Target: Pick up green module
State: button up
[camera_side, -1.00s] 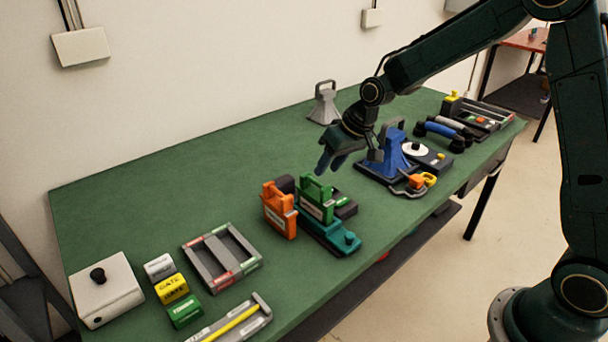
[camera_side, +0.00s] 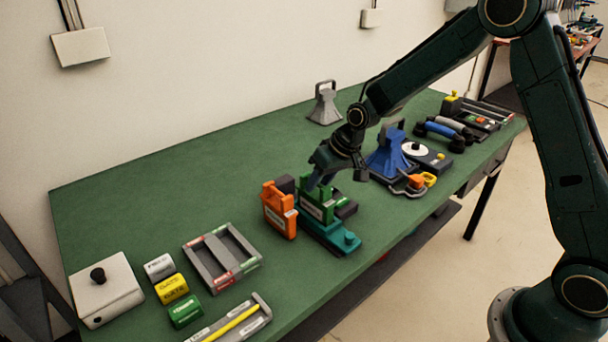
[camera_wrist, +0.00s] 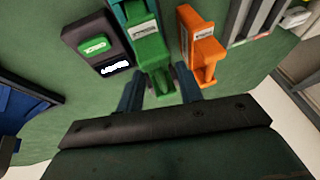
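The green module (camera_side: 317,207) stands upright in a teal base (camera_side: 345,243), with a white label on its face. In the wrist view the green module (camera_wrist: 148,48) lies straight ahead of my gripper (camera_wrist: 159,75). The two blue fingers are spread apart, one on each side of the module's handle end. In the side view my gripper (camera_side: 336,178) is just over the module's top, and part of the handle is hidden. I cannot tell whether a finger touches it. Nothing is clamped.
An orange module (camera_side: 278,212) stands close to the left of the green one. A dark box with a green button (camera_wrist: 95,45) is on the other side. A blue stand (camera_side: 388,160) is to the right. Small labelled blocks (camera_side: 172,288) and a grey tray (camera_side: 190,262) are at front left.

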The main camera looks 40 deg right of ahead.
dwell(0.5)
grip_shut()
dwell(1.3)
